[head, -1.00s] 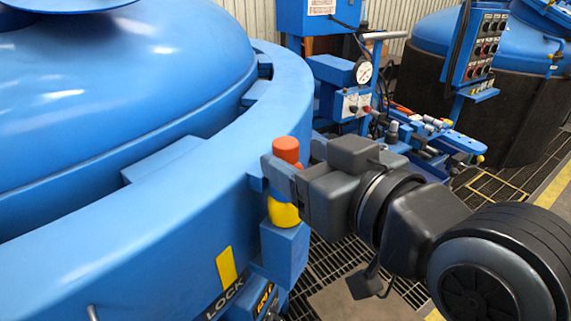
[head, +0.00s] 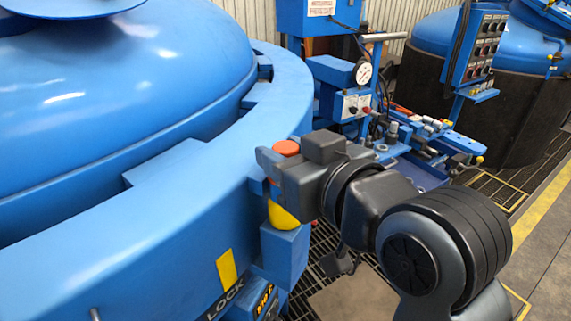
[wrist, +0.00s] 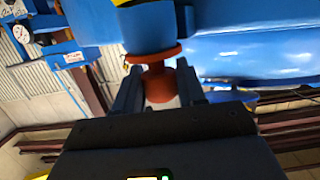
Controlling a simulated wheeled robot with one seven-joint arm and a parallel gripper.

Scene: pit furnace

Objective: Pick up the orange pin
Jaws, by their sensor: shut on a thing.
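The orange pin (head: 286,147) stands upright at the outer side of the big blue ring. In the head view only its rounded top shows clearly, with a yellow part (head: 282,215) below it above a blue block. My gripper (head: 272,166) reaches it from the right and hides much of its shaft. In the wrist view the orange pin (wrist: 158,82) has a wide flange and a narrower stem between my two dark fingers. My gripper (wrist: 160,92) is shut on this stem. I cannot tell whether the pin has lifted.
The blue ring (head: 150,245) and domed lid (head: 110,90) fill the left side. A blue bench (head: 425,170) with a gauge, hoses and small tools stands behind my arm. A control panel (head: 482,48) is at the back right. Floor grating lies below.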

